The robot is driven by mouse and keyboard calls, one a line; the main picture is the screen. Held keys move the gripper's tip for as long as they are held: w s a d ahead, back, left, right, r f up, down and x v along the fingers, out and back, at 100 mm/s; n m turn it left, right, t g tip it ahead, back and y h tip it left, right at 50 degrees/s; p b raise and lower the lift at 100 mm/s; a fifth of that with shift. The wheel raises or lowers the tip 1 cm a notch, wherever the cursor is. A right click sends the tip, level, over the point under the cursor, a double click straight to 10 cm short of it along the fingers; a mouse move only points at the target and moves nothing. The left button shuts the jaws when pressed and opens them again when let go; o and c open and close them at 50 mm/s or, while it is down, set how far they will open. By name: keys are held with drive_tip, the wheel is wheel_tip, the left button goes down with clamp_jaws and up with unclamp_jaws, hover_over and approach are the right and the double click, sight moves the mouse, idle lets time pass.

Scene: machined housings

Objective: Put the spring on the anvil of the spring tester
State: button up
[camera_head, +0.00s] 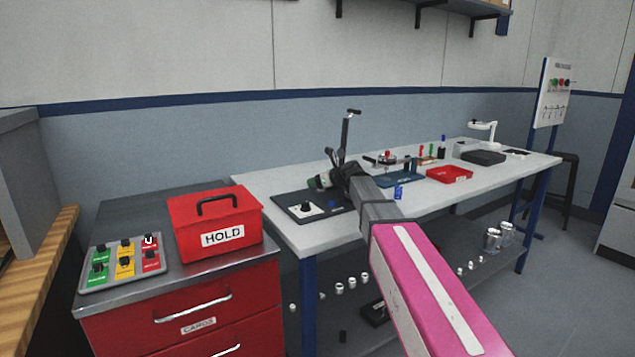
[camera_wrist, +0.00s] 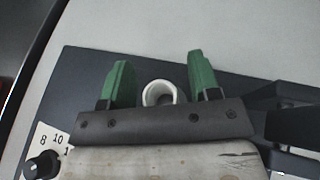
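My gripper (camera_head: 318,183) has green fingers and is at a dark base plate (camera_head: 290,200) at the left end of the workbench. In the wrist view the gripper (camera_wrist: 162,80) is open, its two fingers well apart. A pale hollow ring-shaped part (camera_wrist: 160,92) shows between them, with a visible gap to each finger; its lower part is hidden by my gripper. It may be the spring, but I cannot make out coils. The base plate looks like the spring tester's, with a tall post and handle (camera_head: 347,128) behind my gripper. The anvil cannot be told apart.
A knob (camera_wrist: 42,165) with a numbered scale is on the plate. A red HOLD box (camera_head: 215,225) and a button panel (camera_head: 123,262) stand on the red cabinet at left. A blue fixture (camera_head: 398,178) and red tray (camera_head: 449,174) are farther right on the bench.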

drive_tip(key=shift+r, duration=0.15)
drive_tip(key=v, duration=1.2)
